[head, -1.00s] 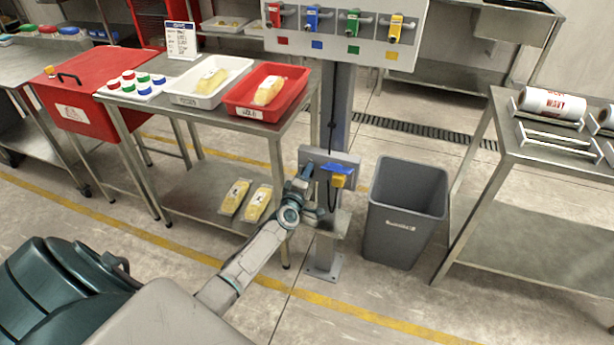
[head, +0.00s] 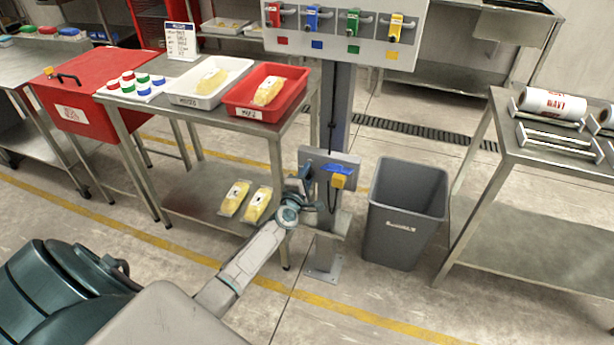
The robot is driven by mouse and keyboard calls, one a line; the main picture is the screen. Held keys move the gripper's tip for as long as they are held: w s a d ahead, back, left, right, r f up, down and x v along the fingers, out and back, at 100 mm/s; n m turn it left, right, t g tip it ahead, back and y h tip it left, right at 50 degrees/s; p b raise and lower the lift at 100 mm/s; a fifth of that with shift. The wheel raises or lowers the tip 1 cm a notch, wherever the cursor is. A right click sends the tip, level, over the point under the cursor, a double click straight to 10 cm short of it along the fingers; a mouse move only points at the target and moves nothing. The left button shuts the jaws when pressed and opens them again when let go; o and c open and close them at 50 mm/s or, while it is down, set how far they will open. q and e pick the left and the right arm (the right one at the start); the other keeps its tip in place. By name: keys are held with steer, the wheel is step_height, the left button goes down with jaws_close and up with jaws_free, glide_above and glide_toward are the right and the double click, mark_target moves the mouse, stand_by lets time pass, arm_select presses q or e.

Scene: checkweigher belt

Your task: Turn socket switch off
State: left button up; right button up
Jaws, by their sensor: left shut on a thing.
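A grey socket panel (head: 348,158) is fixed low on the grey post. On its right half is a socket with a blue cover (head: 338,169) and a yellow plug (head: 338,181) below it. My left gripper (head: 305,173) is at the left half of the panel, shut on a small part there that I take to be the socket switch. The fingers and wrist hide the switch, so its position cannot be seen. My right gripper is not in view.
A board with red, blue, green and yellow handles (head: 340,25) is higher on the post. A grey bin (head: 405,215) stands right of the post. A steel table with white and red trays (head: 250,112) is at the left; another steel table (head: 540,150) is at the right.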

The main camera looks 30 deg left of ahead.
arm_select(q)
steer(key=o, duration=1)
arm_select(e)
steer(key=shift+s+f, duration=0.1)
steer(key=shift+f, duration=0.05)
arm_select(q)
steer(key=shift+s, duration=0.15)
steer(key=p+v, duration=0.2)
steer(key=v, duration=0.8)
steer(key=shift+s+d, duration=0.15)
steer(key=shift+s, duration=0.1)
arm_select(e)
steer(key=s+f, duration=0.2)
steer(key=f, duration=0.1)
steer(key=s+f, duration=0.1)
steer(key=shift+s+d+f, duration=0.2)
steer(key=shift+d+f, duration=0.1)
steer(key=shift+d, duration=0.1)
arm_select(q)
steer(key=shift+f, duration=0.15)
